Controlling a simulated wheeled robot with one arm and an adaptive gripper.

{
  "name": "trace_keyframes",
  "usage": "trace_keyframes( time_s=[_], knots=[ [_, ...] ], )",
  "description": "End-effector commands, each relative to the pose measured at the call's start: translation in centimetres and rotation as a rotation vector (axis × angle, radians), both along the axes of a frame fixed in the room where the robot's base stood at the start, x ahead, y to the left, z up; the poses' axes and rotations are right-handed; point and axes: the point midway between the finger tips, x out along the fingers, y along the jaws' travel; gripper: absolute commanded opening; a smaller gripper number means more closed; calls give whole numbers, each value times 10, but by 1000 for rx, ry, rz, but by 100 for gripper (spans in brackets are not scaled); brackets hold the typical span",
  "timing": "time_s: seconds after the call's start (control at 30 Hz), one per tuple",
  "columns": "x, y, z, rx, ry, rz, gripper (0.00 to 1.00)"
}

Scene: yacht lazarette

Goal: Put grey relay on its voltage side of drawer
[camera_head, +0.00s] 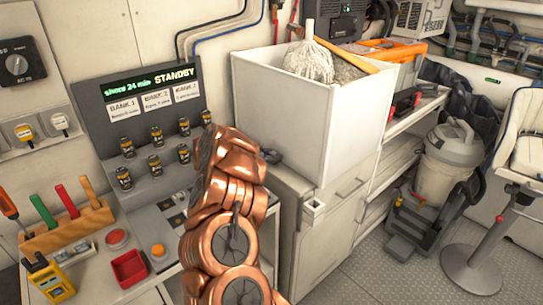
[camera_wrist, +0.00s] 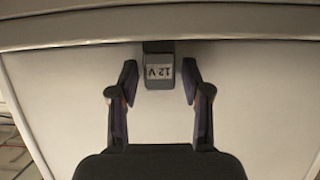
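In the wrist view a small grey block, the grey relay (camera_wrist: 159,79), shows a white label reading "12 V", upside down in the picture. It has a darker part at its top and sits in front of a pale flat surface. My gripper (camera_wrist: 159,82) is open, with one dark finger on each side of the relay and a narrow gap on both sides. In the head view my copper-coloured arm hides my fingers and the relay. A white cabinet (camera_head: 285,210) stands right of my arm; I cannot tell whether its drawer is open.
A tall white bin (camera_head: 300,115) holding a mop stands on the cabinet. At left are a battery panel (camera_head: 150,100) with several small cylinders, a wooden tool rack (camera_head: 70,225) and a red tray (camera_head: 129,268). A vacuum (camera_head: 445,165) and chair (camera_head: 515,150) stand at right, beside bare floor.

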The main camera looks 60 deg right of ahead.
Motion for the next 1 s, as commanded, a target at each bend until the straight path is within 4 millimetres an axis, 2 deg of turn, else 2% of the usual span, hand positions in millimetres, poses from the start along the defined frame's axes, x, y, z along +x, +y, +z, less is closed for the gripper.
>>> trace_keyframes(
  time_s=[0.37, 0.47, 0.67, 1.0],
  knots=[
    [0, 0, 3, 0, -1, 0, 53],
    [3, 6, 4, 0, -2, 1, 53],
    [10, 31, 14, 0, -2, 5, 53],
    [25, 84, 38, 1, -2, 4, 53]
  ],
)
